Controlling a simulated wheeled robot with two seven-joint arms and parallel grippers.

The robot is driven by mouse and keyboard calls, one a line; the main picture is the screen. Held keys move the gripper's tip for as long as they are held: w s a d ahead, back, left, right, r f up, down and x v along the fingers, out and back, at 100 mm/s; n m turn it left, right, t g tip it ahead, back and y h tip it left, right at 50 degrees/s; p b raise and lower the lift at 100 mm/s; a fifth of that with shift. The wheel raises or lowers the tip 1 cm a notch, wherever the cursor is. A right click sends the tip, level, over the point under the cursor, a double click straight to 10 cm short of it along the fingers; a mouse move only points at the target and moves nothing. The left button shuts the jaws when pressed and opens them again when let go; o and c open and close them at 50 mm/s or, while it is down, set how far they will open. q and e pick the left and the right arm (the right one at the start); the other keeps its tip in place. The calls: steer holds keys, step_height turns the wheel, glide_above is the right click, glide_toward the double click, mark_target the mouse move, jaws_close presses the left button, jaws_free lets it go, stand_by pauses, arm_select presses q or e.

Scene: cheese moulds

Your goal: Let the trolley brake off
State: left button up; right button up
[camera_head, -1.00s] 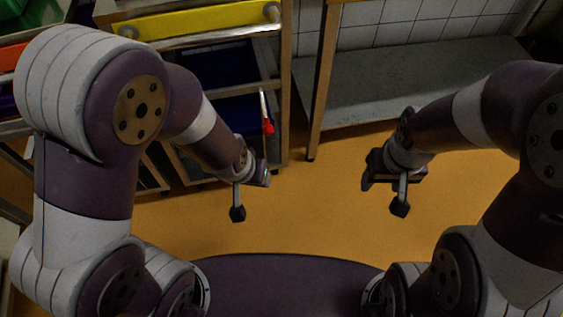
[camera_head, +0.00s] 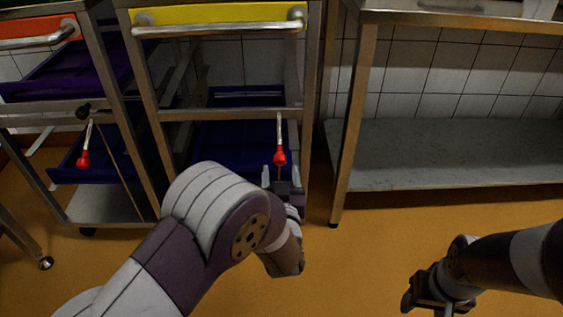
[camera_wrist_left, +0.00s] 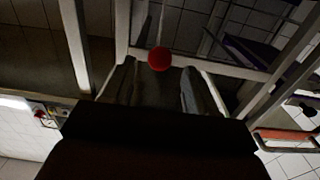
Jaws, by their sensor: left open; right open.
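A steel trolley with a yellow front panel (camera_head: 218,19) stands ahead. Its brake lever hangs from the crossbar at the right and ends in a red knob (camera_head: 279,158); the knob also shows in the left wrist view (camera_wrist_left: 159,60). My left gripper (camera_head: 281,178) is open just below the knob, one finger to each side. In the left wrist view, the knob appears between the tips of my left gripper (camera_wrist_left: 159,80); I cannot tell whether they touch it. My right gripper (camera_head: 426,292) is open and empty over the floor at lower right.
A second trolley with an orange-red panel (camera_head: 35,31) stands at left, with its own red-knobbed lever (camera_head: 83,158). Blue trays (camera_head: 225,142) sit in the yellow-panelled trolley. A steel table with a low shelf (camera_head: 440,153) is at right. The orange floor (camera_head: 350,265) is clear between my arms.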

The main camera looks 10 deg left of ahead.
mark_target(280, 155)
arm_select(q)
steer(key=b+x, duration=0.1)
steer(key=x, duration=0.2)
steer(key=b+x, duration=0.1)
steer(key=x, duration=0.2)
steer(key=shift+w+f+b, duration=0.25)
steer(key=shift+w+b, duration=0.1)
steer(key=shift+w+a+r, duration=0.15)
steer(key=shift+w, duration=0.15)
jaws_close()
